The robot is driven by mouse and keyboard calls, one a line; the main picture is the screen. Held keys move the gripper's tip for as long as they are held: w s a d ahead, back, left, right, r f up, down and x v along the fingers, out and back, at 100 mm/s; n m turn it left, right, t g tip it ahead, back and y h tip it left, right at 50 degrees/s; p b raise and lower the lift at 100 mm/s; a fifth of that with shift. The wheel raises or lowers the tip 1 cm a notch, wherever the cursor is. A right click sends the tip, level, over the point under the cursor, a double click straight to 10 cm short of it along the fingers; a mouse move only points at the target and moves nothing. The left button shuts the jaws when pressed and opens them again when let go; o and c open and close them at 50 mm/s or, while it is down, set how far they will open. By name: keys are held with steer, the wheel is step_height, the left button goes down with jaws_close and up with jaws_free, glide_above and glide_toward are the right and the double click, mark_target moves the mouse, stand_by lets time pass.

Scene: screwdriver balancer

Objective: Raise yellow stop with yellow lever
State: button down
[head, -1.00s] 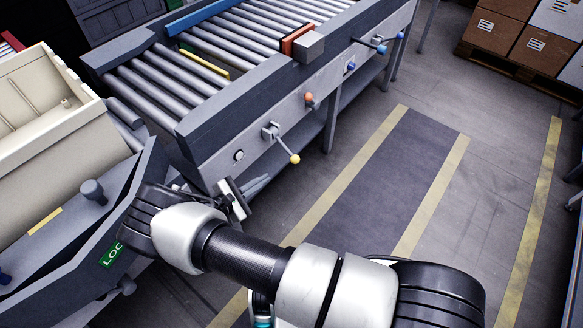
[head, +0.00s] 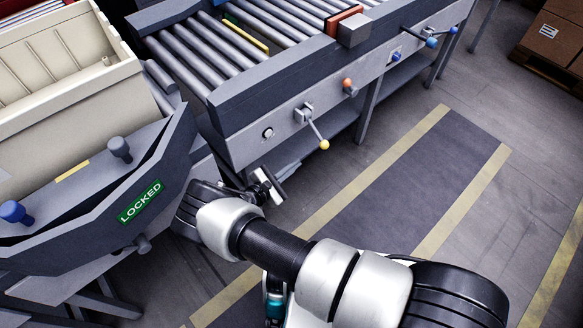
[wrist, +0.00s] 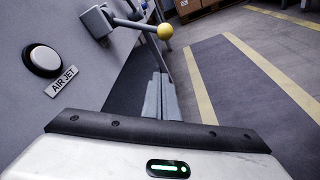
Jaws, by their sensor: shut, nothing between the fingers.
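The yellow lever (head: 318,131) is a thin rod with a yellow ball knob on the front side of the roller conveyor, slanting down and to the right from its pivot. In the wrist view its yellow ball (wrist: 165,31) is near the top centre. The yellow stop (head: 247,37) is a thin yellow bar lying low between the rollers. My gripper (head: 290,168) is shut and empty, below and to the left of the ball and apart from it. Its grey fingers also show in the wrist view (wrist: 160,82), pointing forward below the ball.
An AIR JET button (wrist: 43,61) is on the panel left of the lever. A cream bin (head: 75,75) on a tilter marked LOCKED (head: 140,202) stands at left. The striped floor lane is clear.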

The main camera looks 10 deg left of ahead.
steer(key=w+d+r, duration=0.1)
steer(key=w+d, duration=0.4)
steer(key=shift+w+d+r, duration=0.2)
steer(key=shift+d+r, duration=0.15)
steer(key=shift+r, duration=0.05)
steer(key=shift+d+r, duration=0.1)
steer(key=r+n, duration=0.2)
steer(key=s+d+r+n+g+h+p, duration=0.1)
steer(key=r, duration=0.1)
steer(key=s+d+r+n+p, duration=0.1)
steer(key=r+n, duration=0.1)
steer(key=shift+d+r+n+g, duration=0.25)
steer(key=shift+r+n+g, duration=0.05)
steer(key=shift+r, duration=0.1)
step_height(320, 180, up, 7)
steer(key=n+h, duration=0.2)
steer(key=n, duration=0.2)
glide_above(322, 146)
steer(key=s+a, duration=0.1)
steer(key=s, duration=0.2)
steer(key=shift+w+a+r+g+p, duration=0.1)
steer(key=shift+r+g+p, duration=0.1)
steer(key=shift+g+p, duration=0.15)
